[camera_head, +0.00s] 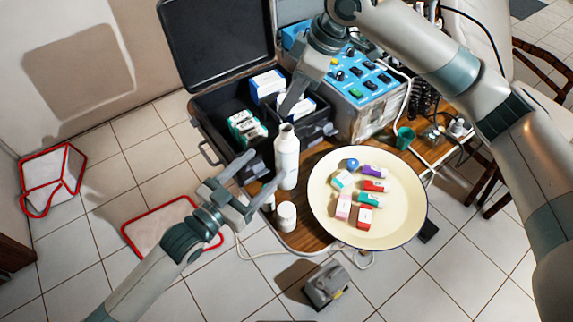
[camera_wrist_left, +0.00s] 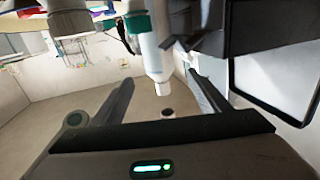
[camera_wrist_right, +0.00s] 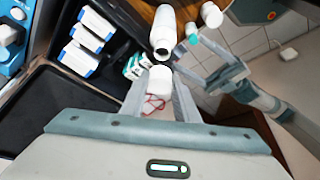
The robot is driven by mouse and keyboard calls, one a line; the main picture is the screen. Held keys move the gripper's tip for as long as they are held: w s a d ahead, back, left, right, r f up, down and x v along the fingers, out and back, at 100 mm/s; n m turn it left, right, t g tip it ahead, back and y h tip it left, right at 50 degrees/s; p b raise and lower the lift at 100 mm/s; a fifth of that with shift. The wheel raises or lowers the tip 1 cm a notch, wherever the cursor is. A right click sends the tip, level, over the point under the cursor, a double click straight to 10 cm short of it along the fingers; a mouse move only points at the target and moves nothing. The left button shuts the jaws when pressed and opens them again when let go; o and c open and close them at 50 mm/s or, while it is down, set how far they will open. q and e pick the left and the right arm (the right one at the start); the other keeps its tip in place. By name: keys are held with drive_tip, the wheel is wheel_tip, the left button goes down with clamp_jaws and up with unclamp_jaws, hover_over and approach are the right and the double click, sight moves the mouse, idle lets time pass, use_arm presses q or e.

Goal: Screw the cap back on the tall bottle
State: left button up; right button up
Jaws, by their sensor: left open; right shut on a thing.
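The tall white bottle (camera_head: 287,160) stands upright with its mouth open, at the near left of the wooden table. In the right wrist view, its dark mouth (camera_wrist_right: 162,47) faces my camera. My right gripper (camera_head: 286,110) is shut on the white cap (camera_wrist_right: 160,79), above and apart from the bottle mouth. The cap is hard to make out in the head view. My left gripper (camera_head: 264,172) is open, its fingers reaching toward the bottle's side. In the left wrist view, the bottle (camera_wrist_left: 155,60) shows inverted beyond the open fingers; whether they touch it is unclear.
A white jar (camera_head: 286,216) stands just in front of the bottle. A cream plate (camera_head: 324,215) with several coloured boxes lies to the right. An open black case (camera_head: 208,112) with small boxes stands behind left, beside a blue-topped unit (camera_head: 372,82).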

sight(280, 152)
use_arm(q)
drive_tip(key=x, duration=1)
drive_tip(key=c, duration=1.6)
use_arm(e)
drive_tip(key=shift+f, duration=2.55)
drive_tip(key=shift+f, duration=0.1)
drive_tip(key=shift+f, duration=0.8)
drive_tip(key=shift+d+f, duration=0.1)
drive_tip(key=shift+f, duration=0.45)
